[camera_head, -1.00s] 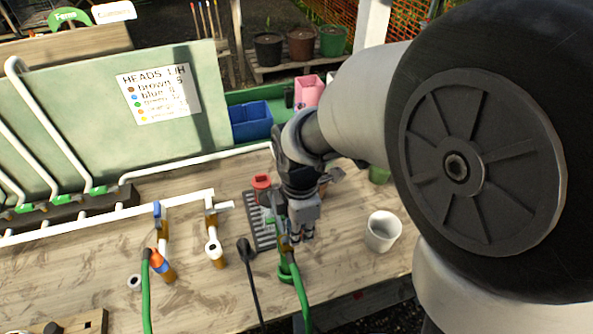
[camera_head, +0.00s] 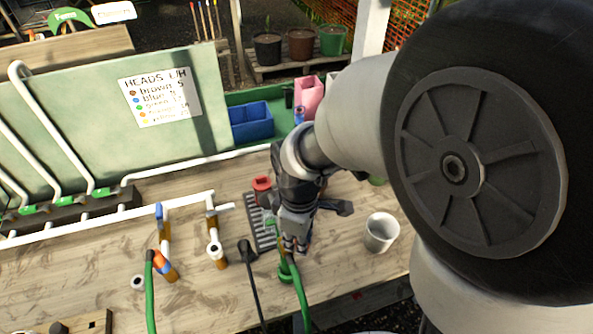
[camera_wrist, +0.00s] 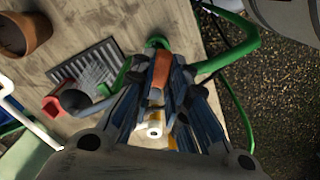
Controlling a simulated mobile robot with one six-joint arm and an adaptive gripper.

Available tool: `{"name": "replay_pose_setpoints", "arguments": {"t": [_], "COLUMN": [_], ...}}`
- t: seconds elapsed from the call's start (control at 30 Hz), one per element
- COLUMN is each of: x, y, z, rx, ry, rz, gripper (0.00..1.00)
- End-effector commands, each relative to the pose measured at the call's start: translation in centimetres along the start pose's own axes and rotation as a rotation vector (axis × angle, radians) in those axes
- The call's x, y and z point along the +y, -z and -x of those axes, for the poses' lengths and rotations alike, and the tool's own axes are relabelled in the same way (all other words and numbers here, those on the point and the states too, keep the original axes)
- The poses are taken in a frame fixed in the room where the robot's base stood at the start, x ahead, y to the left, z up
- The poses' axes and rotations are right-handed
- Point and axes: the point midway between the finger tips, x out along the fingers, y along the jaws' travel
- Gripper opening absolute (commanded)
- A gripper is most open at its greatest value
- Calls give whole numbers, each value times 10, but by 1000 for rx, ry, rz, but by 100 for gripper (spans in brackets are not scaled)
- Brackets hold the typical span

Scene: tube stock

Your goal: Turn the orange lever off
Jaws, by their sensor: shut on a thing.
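The orange lever (camera_wrist: 160,72) shows in the wrist view between the fingers of my gripper (camera_wrist: 163,88), which is shut on it. A white pipe end (camera_wrist: 154,130) lies just below it in the picture, and a green hose fitting (camera_wrist: 156,43) just above. In the head view my gripper (camera_head: 293,246) points down over the bench beside the drain grate, above the green hose. It hides the lever there, so the lever's angle cannot be told from that view.
A blue-handled valve (camera_head: 158,211) and another pipe stub (camera_head: 215,250) stand to the left. A terracotta pot (camera_wrist: 28,30) shows in the wrist view.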

Motion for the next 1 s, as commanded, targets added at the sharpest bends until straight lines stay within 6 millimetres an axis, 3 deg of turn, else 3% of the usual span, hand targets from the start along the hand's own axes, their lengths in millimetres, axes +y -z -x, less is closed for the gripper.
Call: {"name": "replay_pose_setpoints", "arguments": {"t": [0.6, 1.0], "x": [-16, -22], "y": [5, 11], "z": [1, 1], "rx": [0, 1], "ry": [-1, -1], "rz": [-579, -852], "gripper": [0, 0]}}
